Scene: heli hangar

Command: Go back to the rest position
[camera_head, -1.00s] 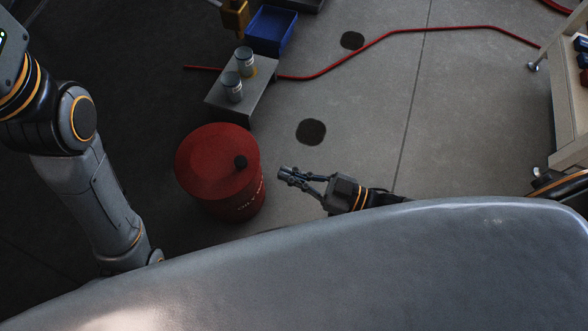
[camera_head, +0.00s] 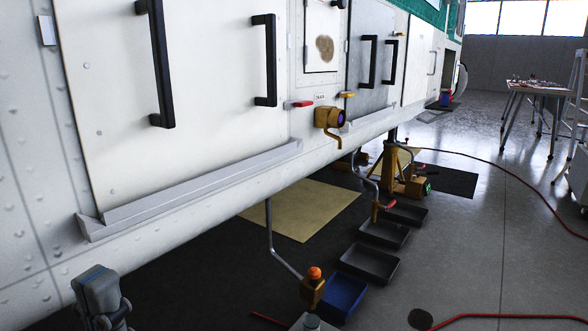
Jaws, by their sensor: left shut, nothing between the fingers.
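My left gripper (camera_head: 98,289) shows at the bottom left corner of the head view, cut off by the lower edge. Its grey fingers point up and are shut with nothing between them. It appears in front of the dark floor, below the white helicopter side (camera_head: 60,250), and I see no contact. The rest of my left arm is out of view. My right gripper is not in view.
The helicopter side fills the left, with black handles (camera_head: 160,65) and a yellow valve (camera_head: 330,120). Below are dark trays (camera_head: 368,263), a blue bin (camera_head: 342,297) and a yellow jack (camera_head: 405,182). A red hose (camera_head: 520,318) crosses open floor; a table (camera_head: 540,89) stands back right.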

